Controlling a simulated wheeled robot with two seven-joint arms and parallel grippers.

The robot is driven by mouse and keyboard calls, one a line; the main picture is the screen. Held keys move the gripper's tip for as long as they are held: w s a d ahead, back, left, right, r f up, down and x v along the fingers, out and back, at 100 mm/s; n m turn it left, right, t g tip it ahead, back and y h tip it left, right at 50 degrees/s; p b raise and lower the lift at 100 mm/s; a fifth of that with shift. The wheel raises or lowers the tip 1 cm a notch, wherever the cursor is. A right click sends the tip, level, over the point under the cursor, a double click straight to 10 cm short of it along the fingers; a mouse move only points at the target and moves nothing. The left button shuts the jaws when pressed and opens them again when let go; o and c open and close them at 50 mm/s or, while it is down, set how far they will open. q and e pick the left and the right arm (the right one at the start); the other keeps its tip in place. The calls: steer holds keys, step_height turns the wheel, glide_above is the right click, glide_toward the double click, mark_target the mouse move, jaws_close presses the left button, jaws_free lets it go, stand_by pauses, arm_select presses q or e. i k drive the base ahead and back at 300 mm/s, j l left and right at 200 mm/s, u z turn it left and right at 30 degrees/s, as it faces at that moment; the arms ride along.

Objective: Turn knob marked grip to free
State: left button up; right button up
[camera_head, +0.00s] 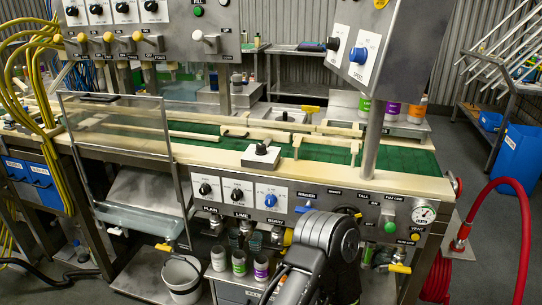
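No label reading "grip" is legible to me. On the front panel (390,205), two black knobs (205,188) (237,194) and one blue knob (270,200) sit on white plates above the labels PLAIN, LIME and BERRY. A dark knob (262,148) stands on a small grey box on the table. A grey link of my arm covers part of the front panel's lower middle. Neither gripper's fingers show.
A green conveyor (400,160) runs behind the panel. A post (375,130) carries the right panel. A clear guard (115,125) stands at left, with a bucket (182,278) below. Jars (239,262) stand under the panel. A red hose (525,225) hangs at right.

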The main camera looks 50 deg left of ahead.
mark_target(261, 148)
steer(key=u, duration=1.8)
steer(key=i+j+z, duration=0.1)
steer(key=z, duration=0.35)
steer(key=j+z, duration=0.15)
steer(key=z, duration=0.3)
steer(key=i+j+z, duration=0.1)
steer(key=z, duration=0.35)
steer(key=j+z, duration=0.25)
steer(key=j, duration=0.6)
steer(key=j+z, duration=0.25)
steer(key=j, duration=0.6)
